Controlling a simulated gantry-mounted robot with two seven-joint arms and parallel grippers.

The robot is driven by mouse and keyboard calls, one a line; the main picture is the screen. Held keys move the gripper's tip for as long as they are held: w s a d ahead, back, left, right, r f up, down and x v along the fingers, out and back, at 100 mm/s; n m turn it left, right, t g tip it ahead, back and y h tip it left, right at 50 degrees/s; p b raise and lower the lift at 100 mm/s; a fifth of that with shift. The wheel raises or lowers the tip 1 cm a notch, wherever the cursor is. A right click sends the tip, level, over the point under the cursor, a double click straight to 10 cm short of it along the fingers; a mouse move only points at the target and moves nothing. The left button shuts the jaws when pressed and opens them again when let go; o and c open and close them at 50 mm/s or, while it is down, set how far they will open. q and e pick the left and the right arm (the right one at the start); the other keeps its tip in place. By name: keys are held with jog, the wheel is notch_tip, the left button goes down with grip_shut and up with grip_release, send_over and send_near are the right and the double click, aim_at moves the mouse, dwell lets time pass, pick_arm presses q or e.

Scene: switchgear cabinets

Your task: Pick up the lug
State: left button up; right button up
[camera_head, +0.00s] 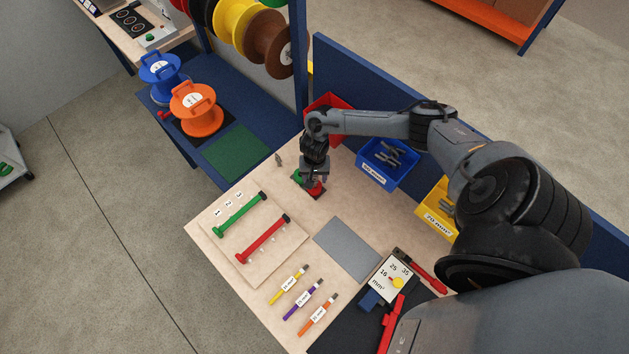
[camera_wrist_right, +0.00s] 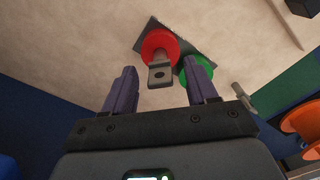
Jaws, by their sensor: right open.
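A grey metal lug (camera_wrist_right: 160,76) with a hole in its flat tongue stands in front of a red round piece (camera_wrist_right: 158,44) in the right wrist view. My right gripper (camera_wrist_right: 164,82) is open, with one finger to each side of the lug in that view; I cannot tell whether they touch it. In the head view my right gripper (camera_head: 314,178) is low over the dark plate with the red and green pieces, and hides the lug there. A second small grey lug-like piece (camera_head: 278,159) stands apart on the table, also in the wrist view (camera_wrist_right: 243,98). My left gripper is out of view.
A green piece (camera_wrist_right: 195,72) stands beside the red one. A blue bin (camera_head: 386,163) and a yellow bin (camera_head: 438,208) hold grey parts to the right. A board with green and red bars (camera_head: 262,240), a grey mat (camera_head: 347,249) and cable pieces (camera_head: 303,300) lie nearer.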

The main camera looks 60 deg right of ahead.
jog(key=shift+f, duration=0.25)
jog(key=shift+c, duration=0.3)
grip_shut()
